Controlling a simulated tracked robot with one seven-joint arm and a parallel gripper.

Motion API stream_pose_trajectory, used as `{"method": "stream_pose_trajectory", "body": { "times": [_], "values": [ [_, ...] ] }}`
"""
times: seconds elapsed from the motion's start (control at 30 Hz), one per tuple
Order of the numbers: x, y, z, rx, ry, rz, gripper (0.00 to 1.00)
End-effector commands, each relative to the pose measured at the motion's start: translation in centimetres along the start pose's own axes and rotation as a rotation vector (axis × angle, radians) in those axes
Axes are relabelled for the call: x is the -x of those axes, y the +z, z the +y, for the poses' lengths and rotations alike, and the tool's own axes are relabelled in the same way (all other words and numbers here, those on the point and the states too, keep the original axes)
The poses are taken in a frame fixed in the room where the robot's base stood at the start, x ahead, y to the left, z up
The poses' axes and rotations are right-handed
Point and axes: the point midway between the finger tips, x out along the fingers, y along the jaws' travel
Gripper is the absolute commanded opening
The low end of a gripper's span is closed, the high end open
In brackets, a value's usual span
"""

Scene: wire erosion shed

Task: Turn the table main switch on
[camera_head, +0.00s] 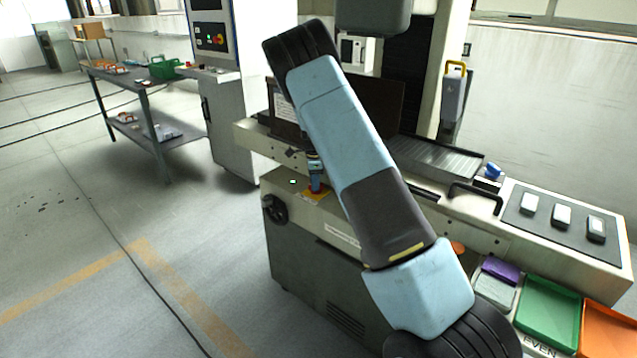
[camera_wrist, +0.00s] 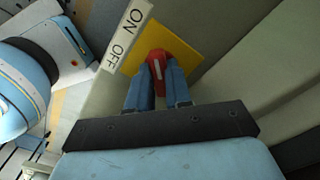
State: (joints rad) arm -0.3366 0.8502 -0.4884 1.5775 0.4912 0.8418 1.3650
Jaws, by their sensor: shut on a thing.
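The main switch is a red rotary knob (camera_wrist: 158,62) with a white line, mounted on a yellow plate (camera_wrist: 185,37). A white label (camera_wrist: 124,36) beside the plate reads ON and OFF. In the wrist view the white line runs nearly upright in the picture, between the fingers. My gripper (camera_wrist: 157,75) has its two blue fingers closed on the knob, one on each side. In the head view the yellow plate (camera_head: 322,198) is on the front of the machine, with my gripper (camera_head: 315,188) at it; the knob is mostly hidden there.
Green (camera_head: 548,310) and orange (camera_head: 608,330) trays stand at right. A bench (camera_head: 150,92) stands back left; the floor at left is clear.

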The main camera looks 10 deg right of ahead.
Motion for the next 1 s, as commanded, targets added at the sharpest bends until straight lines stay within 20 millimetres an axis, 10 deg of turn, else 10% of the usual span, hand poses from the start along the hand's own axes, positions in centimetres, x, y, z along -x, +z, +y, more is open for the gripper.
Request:
{"method": "stream_pose_trajectory", "body": {
  "times": [0.6, 0.63, 1.0],
  "values": [
    [0.38, 0.59, -0.47, -0.031, -0.014, -0.007, 0.0],
    [0.38, 0.58, -0.46, -0.031, -0.014, -0.006, 0.22],
    [0.17, 0.21, -0.22, -0.033, -0.006, -0.003, 0.45]
  ]
}}
